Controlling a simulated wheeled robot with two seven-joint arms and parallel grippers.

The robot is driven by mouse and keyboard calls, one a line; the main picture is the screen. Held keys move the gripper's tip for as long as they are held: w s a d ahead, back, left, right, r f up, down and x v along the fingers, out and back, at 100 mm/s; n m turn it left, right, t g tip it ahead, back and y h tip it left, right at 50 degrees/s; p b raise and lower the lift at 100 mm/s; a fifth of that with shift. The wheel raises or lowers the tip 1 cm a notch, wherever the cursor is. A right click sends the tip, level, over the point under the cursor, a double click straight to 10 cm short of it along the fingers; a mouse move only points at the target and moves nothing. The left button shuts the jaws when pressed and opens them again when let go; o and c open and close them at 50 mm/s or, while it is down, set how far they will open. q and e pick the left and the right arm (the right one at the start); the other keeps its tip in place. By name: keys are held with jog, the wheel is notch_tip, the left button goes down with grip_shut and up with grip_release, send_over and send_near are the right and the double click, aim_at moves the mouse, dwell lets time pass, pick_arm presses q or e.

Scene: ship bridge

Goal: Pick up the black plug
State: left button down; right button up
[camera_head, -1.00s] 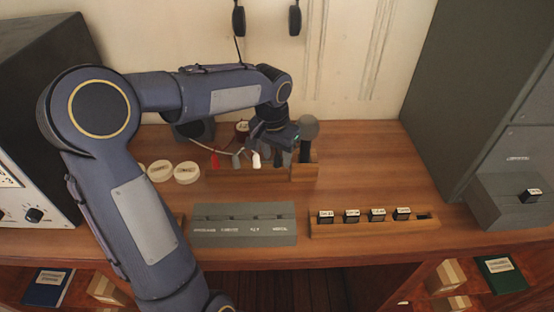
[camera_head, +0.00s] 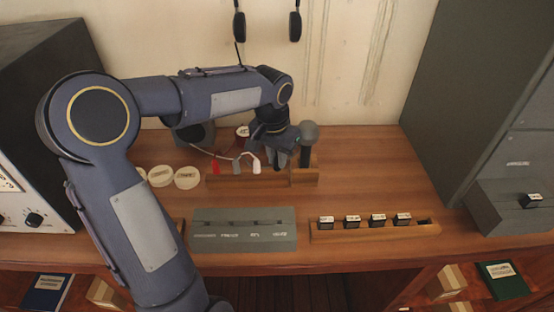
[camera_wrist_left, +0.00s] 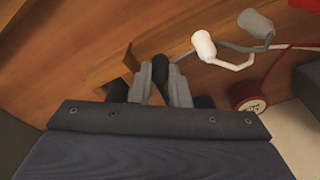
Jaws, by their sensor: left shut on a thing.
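My left gripper (camera_head: 283,156) is over the wooden rack (camera_head: 247,181) at the back of the desk. In the left wrist view, its two grey fingers (camera_wrist_left: 162,85) are shut on the black plug (camera_wrist_left: 160,68), whose rounded dark end shows between them. The rest of that plug is hidden by the fingers. To the left in the head view, a white plug (camera_head: 256,166), a grey plug (camera_head: 237,167) and a red plug (camera_head: 215,168) stand in a row at the rack. My right gripper is not in view.
A round-headed microphone (camera_head: 308,132) stands close to the right of the gripper. Cords loop behind the plugs. A grey panel (camera_head: 243,240) and a wooden strip of labelled blocks (camera_head: 373,233) lie in front.

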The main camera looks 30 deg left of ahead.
pick_arm(q)
notch_tip(320, 180, up, 3)
jog(key=shift+d+f, duration=0.1)
jog(key=shift+f, duration=0.05)
jog(key=s+d+r+b, duration=0.1)
jog(key=s+d+r, duration=0.2)
jog(key=d+r, duration=0.6)
jog(key=d, duration=0.4)
jog(key=shift+d+r, duration=0.25)
jog(key=shift+s, duration=0.1)
